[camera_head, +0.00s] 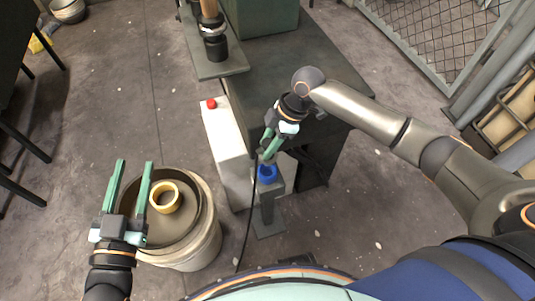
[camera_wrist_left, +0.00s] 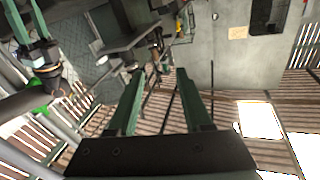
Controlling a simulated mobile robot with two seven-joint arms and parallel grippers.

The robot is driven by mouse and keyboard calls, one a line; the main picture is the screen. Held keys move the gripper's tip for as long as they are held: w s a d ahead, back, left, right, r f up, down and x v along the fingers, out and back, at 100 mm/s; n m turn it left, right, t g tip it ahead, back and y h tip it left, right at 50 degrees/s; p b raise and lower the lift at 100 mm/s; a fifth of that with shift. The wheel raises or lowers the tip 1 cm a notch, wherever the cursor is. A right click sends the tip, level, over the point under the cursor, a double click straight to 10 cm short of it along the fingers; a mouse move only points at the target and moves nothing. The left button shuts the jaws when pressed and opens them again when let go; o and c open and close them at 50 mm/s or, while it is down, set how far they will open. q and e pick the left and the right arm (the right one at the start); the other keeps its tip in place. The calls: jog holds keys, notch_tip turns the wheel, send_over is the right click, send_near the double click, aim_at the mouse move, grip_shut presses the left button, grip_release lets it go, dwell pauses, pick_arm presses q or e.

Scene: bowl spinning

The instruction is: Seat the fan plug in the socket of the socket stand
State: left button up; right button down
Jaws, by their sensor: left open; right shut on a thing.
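My right gripper (camera_head: 268,155) is shut at the top of the socket stand (camera_head: 267,212), a grey post on a flat foot. A blue piece (camera_head: 267,174) shows just below its fingertips at the stand's top. I cannot tell whether this blue piece is the socket or part of the fan plug. The plug is mostly hidden by the fingers, so its seating cannot be judged. A black cable (camera_head: 249,222) hangs from there to the floor. My left gripper (camera_head: 135,164) is open and empty over the bucket's left side; its spread fingers also show in the left wrist view (camera_wrist_left: 160,74).
A pale bucket (camera_head: 207,240) holds a dark bowl with a yellow ring (camera_head: 165,197). A white box with a red button (camera_head: 211,103) stands left of the socket stand. A dark bench (camera_head: 300,65) is behind. Floor between bucket and stand is clear.

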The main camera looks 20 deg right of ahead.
jog(key=shift+w+f, duration=0.3)
jog(key=shift+w, duration=0.05)
jog(key=shift+n, duration=0.3)
jog(key=shift+f+b, duration=0.4)
jog(key=shift+b, duration=0.3)
jog(key=shift+f+b, duration=0.25)
jog(key=shift+b, duration=0.05)
jog(key=shift+f+b, duration=0.3)
jog(key=shift+b, duration=0.05)
jog(key=shift+f+b, duration=0.4)
jog(key=shift+b, duration=0.1)
jog(key=shift+f, duration=0.2)
jog(key=shift+f+b, duration=0.45)
jog(key=shift+b, duration=0.4)
jog(key=shift+f, duration=0.8)
pick_arm(q)
jog(key=s+d+r+m+t+h, duration=0.1)
jog(key=s+r+m+t+h, duration=0.1)
jog(key=r+h, duration=0.3)
jog(key=s+d+r+m+t+h, duration=0.1)
jog(key=s+r+m+t+h, duration=0.1)
jog(key=s+r+m+h, duration=0.3)
jog(key=shift+s+r, duration=0.15)
jog(key=shift+r, duration=1.65)
pick_arm(e)
jog(key=shift+f, duration=0.75)
